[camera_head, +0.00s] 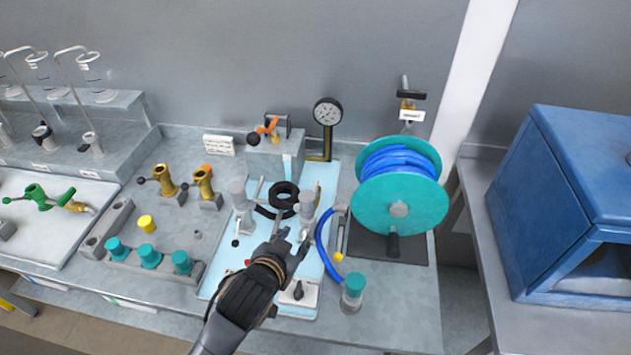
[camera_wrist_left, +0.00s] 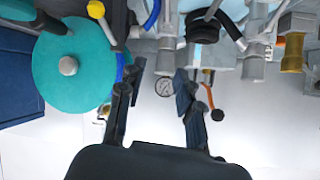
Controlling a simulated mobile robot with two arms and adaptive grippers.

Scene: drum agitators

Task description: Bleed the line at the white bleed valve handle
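My left gripper (camera_head: 293,237) reaches in from below over the light blue tray (camera_head: 225,283) on the bench. Its fingers are apart with nothing between them; the left wrist view shows the same gap (camera_wrist_left: 160,72). The fingertips are beside a grey upright fitting (camera_head: 307,203) and the black coiled hose (camera_head: 284,196). I cannot pick out a white bleed valve handle for certain; the hand hides part of the tray. A pressure gauge (camera_head: 328,112) stands behind on a brass stem and shows beyond the fingers in the wrist view (camera_wrist_left: 164,87). My right gripper is not in view.
A teal reel (camera_head: 400,205) with blue hose stands right of the tray. A lever with a yellow knob (camera_head: 338,257) and a teal-capped jar (camera_head: 353,292) are near it. Left are brass valves (camera_head: 204,182) and a rack of teal caps (camera_head: 150,257).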

